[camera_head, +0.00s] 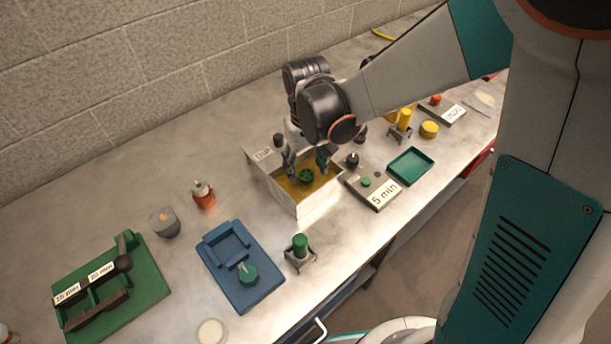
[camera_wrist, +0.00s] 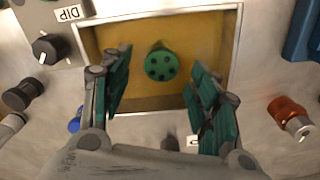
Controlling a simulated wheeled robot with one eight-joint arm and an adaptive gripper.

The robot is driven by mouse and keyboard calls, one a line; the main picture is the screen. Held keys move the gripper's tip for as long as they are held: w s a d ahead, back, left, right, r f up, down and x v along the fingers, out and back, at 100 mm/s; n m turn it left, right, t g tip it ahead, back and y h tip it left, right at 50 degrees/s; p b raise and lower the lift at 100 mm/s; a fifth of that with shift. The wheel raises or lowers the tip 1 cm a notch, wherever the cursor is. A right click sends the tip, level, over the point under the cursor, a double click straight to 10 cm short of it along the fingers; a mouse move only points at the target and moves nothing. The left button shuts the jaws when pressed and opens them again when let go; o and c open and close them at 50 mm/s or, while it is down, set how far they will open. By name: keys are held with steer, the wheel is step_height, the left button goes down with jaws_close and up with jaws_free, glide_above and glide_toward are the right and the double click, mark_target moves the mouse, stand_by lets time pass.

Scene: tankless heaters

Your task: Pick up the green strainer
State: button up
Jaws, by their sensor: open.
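The green strainer (camera_wrist: 161,64) is a round green piece with several dark holes in its top. It sits in the amber liquid of the white dip tank (camera_wrist: 236,62). In the head view the strainer (camera_head: 305,176) shows as a small green spot inside the tank (camera_head: 318,199). My gripper (camera_wrist: 156,76) is open and empty, with its green-padded fingers spread to either side of the strainer in the picture. In the head view my gripper (camera_head: 306,162) reaches down at the tank opening. I cannot tell how deep the fingertips are relative to the strainer.
A "5 min" timer box (camera_head: 362,187) stands close right of the tank, with a green tray (camera_head: 410,166) beyond. A green cylinder in a metal stand (camera_head: 300,247), a blue fixture (camera_head: 238,266) and an orange bottle (camera_head: 203,196) stand nearby. The wall is behind.

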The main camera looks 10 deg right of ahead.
mark_target(306, 174)
step_height(306, 174, down, 5)
steer(key=shift+b, duration=1.1)
steer(key=shift+r, duration=0.1)
steer(key=c, duration=1.2)
